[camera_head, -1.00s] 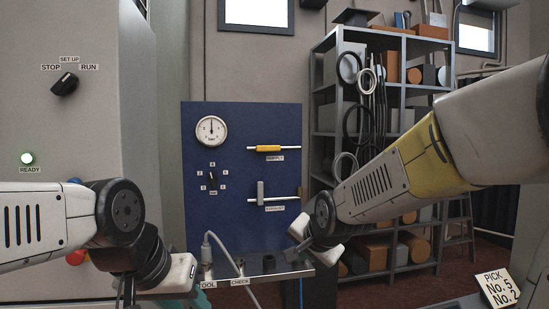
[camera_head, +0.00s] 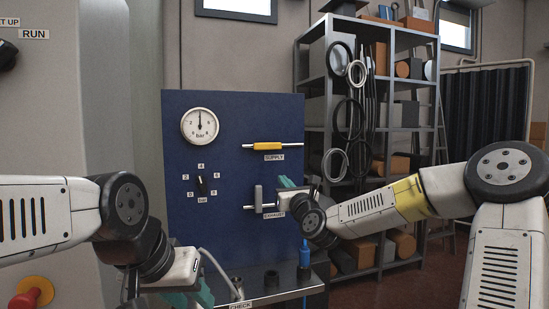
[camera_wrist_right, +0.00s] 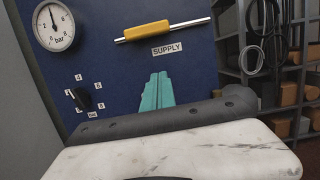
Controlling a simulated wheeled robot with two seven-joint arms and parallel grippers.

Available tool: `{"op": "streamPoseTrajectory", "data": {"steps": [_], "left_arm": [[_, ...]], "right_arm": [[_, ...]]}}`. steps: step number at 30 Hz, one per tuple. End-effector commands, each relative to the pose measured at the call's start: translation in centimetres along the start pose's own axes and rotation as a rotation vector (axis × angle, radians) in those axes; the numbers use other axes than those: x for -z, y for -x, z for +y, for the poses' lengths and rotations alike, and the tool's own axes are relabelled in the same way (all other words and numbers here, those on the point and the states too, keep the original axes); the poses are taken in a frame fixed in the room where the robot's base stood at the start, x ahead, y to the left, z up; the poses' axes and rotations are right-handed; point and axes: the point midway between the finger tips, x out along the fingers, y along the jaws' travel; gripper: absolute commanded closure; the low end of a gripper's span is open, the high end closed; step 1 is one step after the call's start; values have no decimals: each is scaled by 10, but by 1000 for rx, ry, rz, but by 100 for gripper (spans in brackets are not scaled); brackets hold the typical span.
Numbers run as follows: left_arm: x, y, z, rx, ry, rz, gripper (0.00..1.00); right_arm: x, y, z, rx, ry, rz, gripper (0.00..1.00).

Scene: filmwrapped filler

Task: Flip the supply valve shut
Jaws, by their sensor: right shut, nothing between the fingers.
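The supply valve has a yellow handle (camera_head: 268,146) lying level, in line with its pipe, above the SUPPLY label on the blue panel. In the right wrist view the yellow handle (camera_wrist_right: 146,31) is above and just left of the label. My right gripper (camera_head: 286,182) is shut and empty, below and right of the handle and apart from it. Its teal fingertips (camera_wrist_right: 158,78) point up toward the panel in the wrist view. My left gripper (camera_head: 190,298) is low at the left, by the shelf; its fingers are partly cut off and their opening is unclear.
Below, the exhaust valve has a grey upright handle (camera_head: 259,198), close left of my right gripper. A pressure gauge (camera_head: 200,126) and a numbered dial (camera_head: 201,185) are on the panel. A ledge (camera_head: 262,288) with sockets and a cable lies underneath. Shelving (camera_head: 385,130) stands behind right.

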Motion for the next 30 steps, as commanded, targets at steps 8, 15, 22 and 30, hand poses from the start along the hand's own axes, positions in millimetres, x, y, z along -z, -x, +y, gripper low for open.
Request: {"op": "streamPoseTrajectory", "data": {"steps": [8,15,22,30], "left_arm": [[0,0,0,0,0,0,64],[0,0,0,0,0,0,64],[0,0,0,0,0,0,64],[0,0,0,0,0,0,64]], "right_arm": [[-2,0,-2,6,-17,-7,100],[-2,-11,-2,5,-16,-7,100],[-2,-54,-1,5,-16,-8,100],[-11,-104,-2,6,-12,-10,100]]}}
